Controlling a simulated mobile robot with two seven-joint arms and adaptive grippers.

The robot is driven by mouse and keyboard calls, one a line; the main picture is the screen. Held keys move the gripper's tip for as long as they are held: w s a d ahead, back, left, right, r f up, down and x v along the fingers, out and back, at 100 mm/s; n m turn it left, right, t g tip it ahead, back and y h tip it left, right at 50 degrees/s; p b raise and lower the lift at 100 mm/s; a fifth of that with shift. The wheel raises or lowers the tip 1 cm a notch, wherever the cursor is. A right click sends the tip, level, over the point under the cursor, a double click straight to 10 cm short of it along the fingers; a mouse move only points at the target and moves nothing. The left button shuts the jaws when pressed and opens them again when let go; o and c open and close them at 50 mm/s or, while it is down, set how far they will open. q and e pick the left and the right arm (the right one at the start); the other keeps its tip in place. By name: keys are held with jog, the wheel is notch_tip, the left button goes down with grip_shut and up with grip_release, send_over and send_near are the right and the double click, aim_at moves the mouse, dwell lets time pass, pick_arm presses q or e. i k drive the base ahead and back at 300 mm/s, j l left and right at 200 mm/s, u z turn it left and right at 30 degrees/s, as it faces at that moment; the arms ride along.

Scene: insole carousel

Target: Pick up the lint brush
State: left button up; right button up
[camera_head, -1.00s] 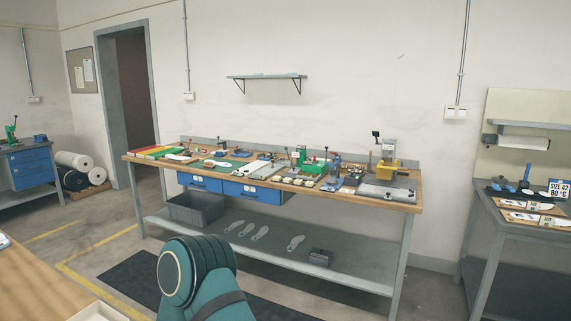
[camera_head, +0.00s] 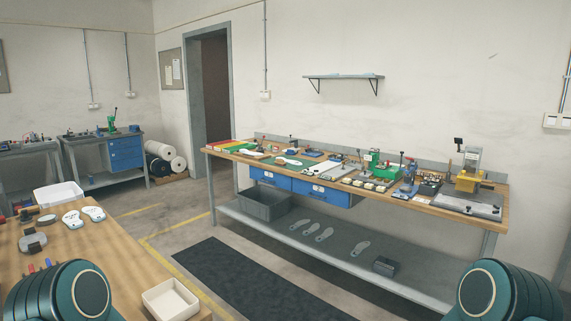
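I cannot make out the lint brush for certain in this view; the tools on the benches are too small to tell apart. The long workbench (camera_head: 467,205) across the room carries many small tools. A wooden table (camera_head: 105,262) at the lower left holds several items, among them a dark tool with a red part (camera_head: 22,214). Neither of my grippers is in view; only teal parts of my own arms show at the lower left and lower right corners.
White insoles (camera_head: 84,215), a white tray (camera_head: 58,194) and a cream box (camera_head: 171,300) sit on the wooden table. A black mat (camera_head: 245,281) lies before the long workbench. A grey bin (camera_head: 264,206) stands on its lower shelf.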

aim_at(281, 162)
jog(key=i+l+z, duration=0.2)
jog(key=i+z, duration=0.2)
jog(key=i, duration=0.2)
jog(key=i+z, duration=0.45)
jog(key=i, duration=0.15)
jog(key=i+u, duration=0.2)
jog(key=i, duration=0.25)
jog(key=i+l+u, duration=0.2)
jog(key=i, duration=0.2)
jog(key=i+u, duration=0.2)
jog(key=i, duration=0.25)
jog(key=i+j+u, duration=0.1)
jog(key=i+u, duration=0.55)
jog(key=u, duration=0.15)
jog(key=i+u, duration=0.4)
jog(key=i+j+z, duration=0.1)
jog(key=i, duration=0.25)
jog(key=i+j+z, duration=0.1)
jog(key=i, duration=0.3)
jog(key=i+j+z, duration=0.1)
jog(key=i+j, duration=0.2)
jog(key=i+j+z, duration=0.25)
jog(key=z, duration=0.15)
jog(key=i+j+z, duration=0.3)
jog(key=z, duration=0.15)
jog(key=i+j+z, duration=0.2)
jog(key=j+z, duration=0.2)
jog(key=i+j+z, duration=0.1)
jog(key=j+z, duration=0.35)
jog(key=j, duration=0.1)
